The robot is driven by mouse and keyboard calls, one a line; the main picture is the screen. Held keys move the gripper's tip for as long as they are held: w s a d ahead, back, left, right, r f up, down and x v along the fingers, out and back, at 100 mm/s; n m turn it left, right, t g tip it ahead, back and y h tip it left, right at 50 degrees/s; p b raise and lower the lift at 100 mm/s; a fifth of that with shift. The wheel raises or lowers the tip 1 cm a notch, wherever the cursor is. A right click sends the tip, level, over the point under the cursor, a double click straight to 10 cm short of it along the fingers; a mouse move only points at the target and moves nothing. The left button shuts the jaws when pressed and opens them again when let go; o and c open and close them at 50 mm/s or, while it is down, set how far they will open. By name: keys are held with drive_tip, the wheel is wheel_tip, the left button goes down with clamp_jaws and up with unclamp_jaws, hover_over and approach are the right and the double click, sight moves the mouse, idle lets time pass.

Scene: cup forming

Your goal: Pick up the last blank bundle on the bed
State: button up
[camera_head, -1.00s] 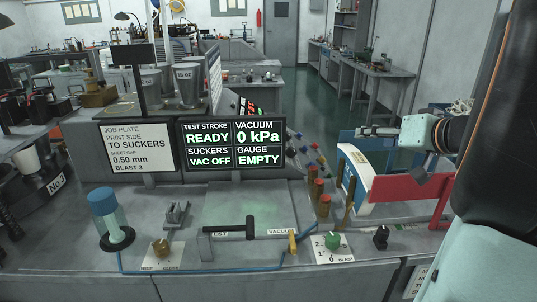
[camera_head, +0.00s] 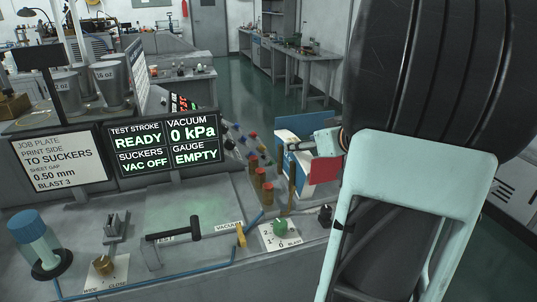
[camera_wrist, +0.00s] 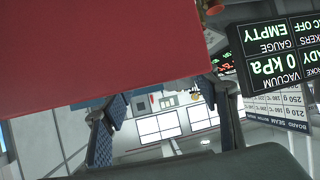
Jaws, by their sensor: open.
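A white, blue-edged piece (camera_head: 289,163) stands at the right end of the bench in the head view, beside a red panel (camera_head: 322,169) and a blue panel (camera_head: 298,126). I cannot tell which of these is the blank bundle. The red panel (camera_wrist: 100,50) fills the upper left of the wrist view, close up. My gripper (camera_wrist: 166,98) is open there, its two dark fingers well apart at the panel's lower edge. In the head view my gripper (camera_head: 318,144) is small, just above the red panel, and its fingertips are hard to make out.
A display (camera_head: 168,143) reads READY, 0 kPa, VAC OFF and EMPTY. My arm covers the right of the head view.

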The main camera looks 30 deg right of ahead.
drive_tip(key=shift+p+x, duration=0.35)
drive_tip(key=shift+x, duration=1.5)
drive_tip(key=shift+d, duration=0.15)
clamp_jaws()
drive_tip(key=shift+f, duration=0.1)
